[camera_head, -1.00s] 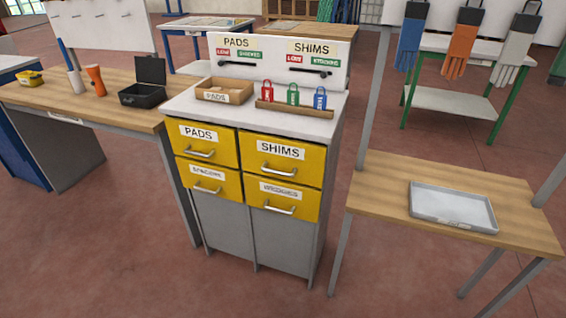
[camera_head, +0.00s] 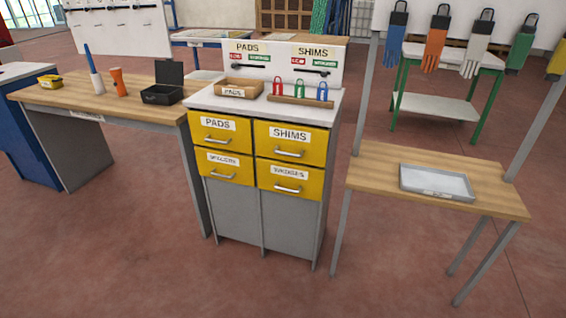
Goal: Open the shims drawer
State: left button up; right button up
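The shims drawer (camera_head: 290,142) is the yellow upper right drawer of the grey cabinet (camera_head: 236,217), with a white SHIMS label and a silver bar handle. It looks shut, its front level with the others. The yellow PADS drawer (camera_head: 217,137) is to its left. The WEDGES drawer (camera_head: 290,179) is below it, and another yellow drawer (camera_head: 224,168) with a hard-to-read label is at lower left. Neither of my grippers shows in the head view.
On the cabinet top are a PADS box (camera_head: 239,88) and red, green and blue padlock-shaped items (camera_head: 300,90). A wooden bench (camera_head: 135,105) stands left. A wooden table (camera_head: 375,170) with a grey tray (camera_head: 436,182) stands right. The floor in front (camera_head: 180,285) is clear.

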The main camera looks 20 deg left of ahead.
aim_at(298, 143)
jog(key=z, duration=0.55)
jog(key=i, duration=1.35)
jog(key=u, duration=0.5)
